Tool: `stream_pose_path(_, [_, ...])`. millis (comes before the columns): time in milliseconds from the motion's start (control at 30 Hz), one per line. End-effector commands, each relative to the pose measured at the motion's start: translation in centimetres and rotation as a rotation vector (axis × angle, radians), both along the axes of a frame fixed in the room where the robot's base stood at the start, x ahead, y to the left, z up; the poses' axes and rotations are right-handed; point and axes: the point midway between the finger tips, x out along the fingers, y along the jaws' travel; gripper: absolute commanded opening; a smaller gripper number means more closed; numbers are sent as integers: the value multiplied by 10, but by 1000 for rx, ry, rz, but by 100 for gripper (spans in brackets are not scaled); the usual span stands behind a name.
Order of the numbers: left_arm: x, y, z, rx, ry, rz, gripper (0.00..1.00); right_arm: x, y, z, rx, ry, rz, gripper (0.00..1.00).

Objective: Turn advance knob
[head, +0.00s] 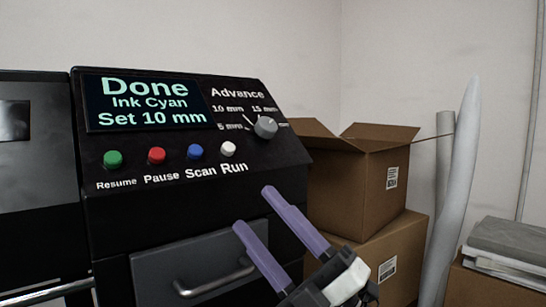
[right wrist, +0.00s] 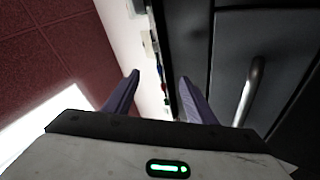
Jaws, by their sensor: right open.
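The grey advance knob (head: 265,127) sits at the right of the black machine's sloped panel (head: 270,160), under the word Advance. Marks for 5, 10 and 15 mm surround it; another label at its right is partly hidden. I cannot tell for sure which mark it points to. The display (head: 145,102) reads "Done, Ink Cyan, Set 10 mm". My right gripper (head: 253,209), with purple fingers, is open and empty, below the knob and apart from it. In the right wrist view its fingers (right wrist: 158,85) are spread, with the panel seen edge-on beyond. My left gripper is not in view.
Green (head: 113,159), red (head: 157,155), blue (head: 195,152) and white (head: 228,149) buttons line the panel left of the knob. A drawer handle (head: 214,279) juts out below. Cardboard boxes (head: 362,180) and pale rolls (head: 460,170) stand at the right.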

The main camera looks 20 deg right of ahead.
Motion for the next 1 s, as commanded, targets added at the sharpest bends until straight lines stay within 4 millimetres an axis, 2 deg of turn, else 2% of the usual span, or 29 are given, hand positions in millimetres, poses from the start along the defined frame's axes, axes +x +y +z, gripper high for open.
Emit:
stream_pose_path(33, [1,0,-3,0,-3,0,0,-15,23,28,-160,-149,26,51])
stream_pose_path(100, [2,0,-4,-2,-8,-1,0,-32,52,46,-404,-315,41,51])
stream_pose_path(200, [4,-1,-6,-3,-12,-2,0,-36,75,52,-771,-479,-6,51])
stream_pose_path(267, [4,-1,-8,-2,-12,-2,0,-27,73,52,-988,-532,-74,51])
stream_pose_path(367, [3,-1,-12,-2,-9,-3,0,-3,49,60,-1279,-537,-230,51])
stream_pose_path(500, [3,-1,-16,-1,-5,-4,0,22,-5,87,-1537,-458,-470,51])
stream_pose_path(600, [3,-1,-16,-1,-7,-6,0,30,-46,110,-1640,-377,-630,51])
stream_pose_path(700, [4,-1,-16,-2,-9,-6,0,32,-74,127,-1689,-310,-735,51])
stream_pose_path(833, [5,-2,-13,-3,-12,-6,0,37,-86,136,-1707,-272,-783,51])
stream_pose_path(1000, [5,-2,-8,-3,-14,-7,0,61,-79,136,-1708,-271,-782,51])
